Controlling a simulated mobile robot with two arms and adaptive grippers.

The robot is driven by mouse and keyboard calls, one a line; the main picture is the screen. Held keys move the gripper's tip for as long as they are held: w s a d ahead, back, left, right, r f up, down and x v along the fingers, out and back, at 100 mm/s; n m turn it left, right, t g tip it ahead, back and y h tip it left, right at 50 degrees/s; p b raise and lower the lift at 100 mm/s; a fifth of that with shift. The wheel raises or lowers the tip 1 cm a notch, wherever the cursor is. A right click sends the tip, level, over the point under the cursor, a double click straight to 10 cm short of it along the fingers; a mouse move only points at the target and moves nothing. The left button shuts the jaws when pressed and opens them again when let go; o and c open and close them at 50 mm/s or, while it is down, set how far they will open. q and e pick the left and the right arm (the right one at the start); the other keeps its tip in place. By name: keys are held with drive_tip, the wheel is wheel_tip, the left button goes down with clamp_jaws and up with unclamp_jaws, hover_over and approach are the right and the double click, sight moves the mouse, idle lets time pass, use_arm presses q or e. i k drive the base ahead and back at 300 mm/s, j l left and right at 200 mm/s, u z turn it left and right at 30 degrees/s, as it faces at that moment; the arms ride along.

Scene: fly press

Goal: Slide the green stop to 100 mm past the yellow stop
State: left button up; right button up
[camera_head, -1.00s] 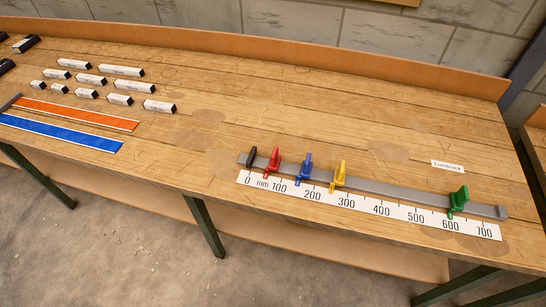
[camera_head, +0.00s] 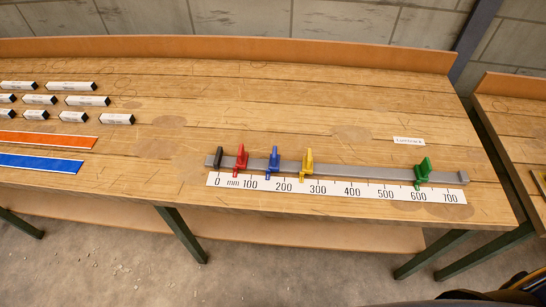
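The green stop (camera_head: 422,173) sits on the grey rail (camera_head: 370,171) near its right end, with its pointer near the 600 mark of the white mm scale (camera_head: 335,188). The yellow stop (camera_head: 307,164) stands on the same rail, its pointer between 200 and 300. The blue stop (camera_head: 273,162) and the red stop (camera_head: 241,160) stand left of the yellow one. Bare rail lies between the yellow and green stops. Neither of my grippers can be made out in view.
A label card (camera_head: 409,141) lies behind the rail. Several white blocks with black ends, an orange strip (camera_head: 45,140) and a blue strip (camera_head: 40,163) lie at the left. A raised back board (camera_head: 230,48) edges the bench. The bench between blocks and rail is clear.

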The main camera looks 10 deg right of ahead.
sight(421, 171)
drive_tip(key=z, duration=1.6)
